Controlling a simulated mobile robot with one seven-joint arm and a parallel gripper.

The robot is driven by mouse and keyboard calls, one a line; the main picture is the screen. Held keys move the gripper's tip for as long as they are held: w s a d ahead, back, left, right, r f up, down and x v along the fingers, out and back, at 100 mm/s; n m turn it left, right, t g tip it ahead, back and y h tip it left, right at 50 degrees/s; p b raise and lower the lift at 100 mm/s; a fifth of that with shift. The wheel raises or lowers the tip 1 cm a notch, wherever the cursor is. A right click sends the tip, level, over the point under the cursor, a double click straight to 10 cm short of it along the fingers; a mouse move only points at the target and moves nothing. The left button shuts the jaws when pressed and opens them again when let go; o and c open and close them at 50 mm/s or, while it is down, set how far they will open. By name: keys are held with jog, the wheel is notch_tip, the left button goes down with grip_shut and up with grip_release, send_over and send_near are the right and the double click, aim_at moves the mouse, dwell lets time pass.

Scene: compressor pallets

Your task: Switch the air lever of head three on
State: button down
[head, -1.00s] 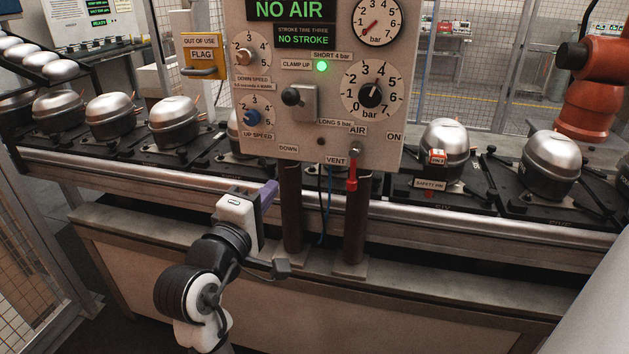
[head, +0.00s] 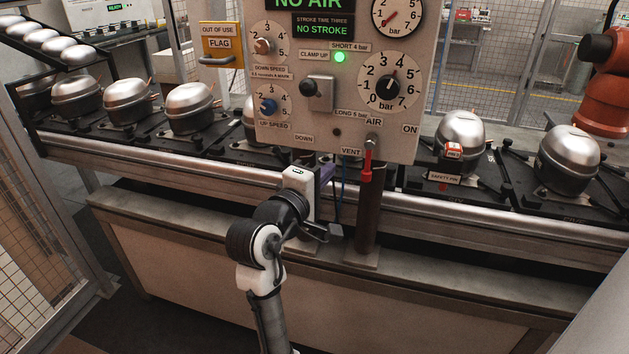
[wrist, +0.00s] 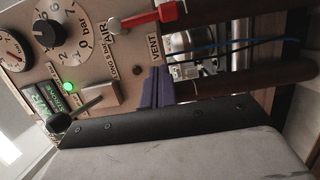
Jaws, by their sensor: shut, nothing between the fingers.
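The air lever (head: 367,165) is a red handle on a metal pivot at the lower right of the grey control panel (head: 345,120). It hangs straight down, between the VENT and ON labels. In the wrist view the red lever (wrist: 165,13) shows at the top. My gripper (head: 328,173) is left of the lever and just below the panel's lower edge, apart from the lever. Its purple fingers (wrist: 156,92) are together and empty. The panel display reads NO AIR and NO STROKE.
The panel also holds a black clamp lever (head: 311,88), speed dials and a pressure knob (head: 388,85). Compressors (head: 460,140) stand on pallets along the conveyor behind. A red safety pin tag (head: 453,151) is right of the lever. Brown posts (head: 368,220) support the panel.

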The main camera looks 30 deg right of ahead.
aim_at(368, 163)
jog(key=x, duration=0.3)
jog(key=shift+s+d+p, duration=0.15)
jog(key=shift+d+p, duration=0.1)
jog(key=shift+p, duration=0.1)
jog(key=s+d, duration=0.2)
jog(key=shift+s+p, duration=0.35)
jog(key=shift+s+d+f+n+t, duration=0.15)
jog(key=shift+n+t, duration=0.15)
jog(key=shift+n, duration=0.6)
